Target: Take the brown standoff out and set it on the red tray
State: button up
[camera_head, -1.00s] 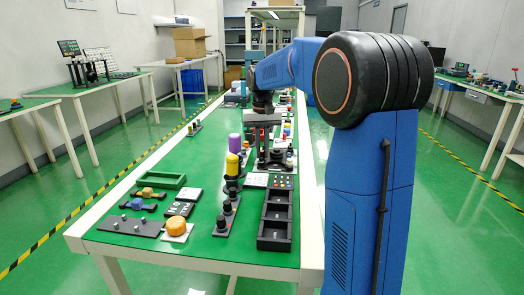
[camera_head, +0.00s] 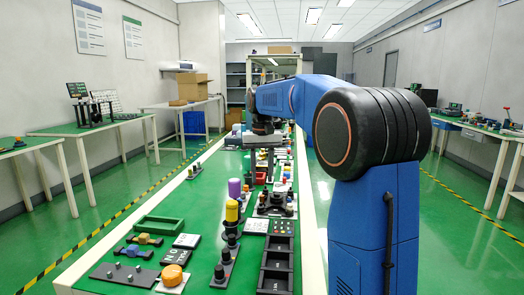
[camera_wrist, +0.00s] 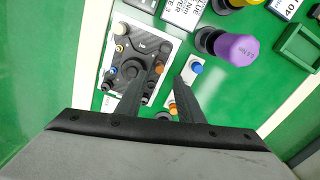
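My gripper (camera_wrist: 158,88) is open, its two dark fingers pointing down with nothing between them, seen in the wrist view. Below it, the left finger overlaps a black plate (camera_wrist: 152,45) on a white base, with a round dark hub and several small coloured pegs around its edge. A small brownish peg (camera_wrist: 147,100) shows by the left finger; I cannot tell for sure that it is the brown standoff. In the head view my gripper (camera_head: 268,172) hangs above the bench. I cannot make out a red tray in either view.
A purple cylinder (camera_wrist: 236,48) stands right of the gripper, near a green open tray (camera_wrist: 298,47). A small white strip (camera_wrist: 183,93) with blue and orange pegs lies by the right finger. A black compartment tray (camera_head: 277,262) and yellow cylinder (camera_head: 232,210) stand nearer on the bench.

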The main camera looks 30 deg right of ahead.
notch_tip(320, 180, up, 10)
jog(key=shift+f, duration=0.2)
dwell(0.8)
